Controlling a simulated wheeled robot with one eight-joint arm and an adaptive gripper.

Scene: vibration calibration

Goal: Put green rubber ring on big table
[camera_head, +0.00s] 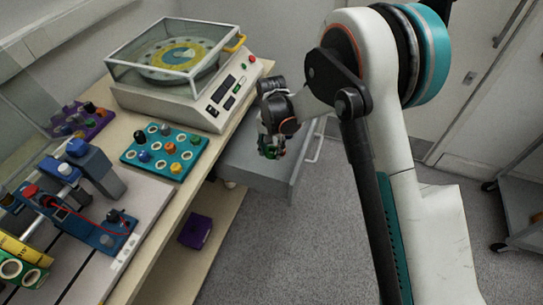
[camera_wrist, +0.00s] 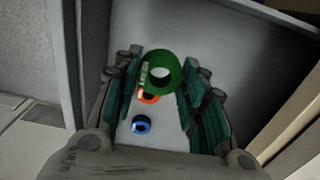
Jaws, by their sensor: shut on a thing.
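My gripper (camera_head: 271,146) is above the open grey drawer in the head view. In the wrist view my gripper (camera_wrist: 161,68) is shut on the green rubber ring (camera_wrist: 178,72), which sits between the finger pads with its hole facing the camera. The green ring (camera_head: 270,153) shows only as a small green patch at the fingertips in the head view. A long wooden-topped table (camera_head: 117,138) stands to the left of the gripper, and it looks like the big table. The held ring is apart from it.
In the open drawer (camera_head: 259,160) lie an orange ring (camera_wrist: 149,98) and a blue ring (camera_wrist: 141,124). The table carries a glass-covered machine (camera_head: 205,99), a teal tray (camera_head: 133,154) of parts, a purple tray (camera_head: 93,126) and a blue clamp device (camera_head: 92,168). Bare wood shows between them.

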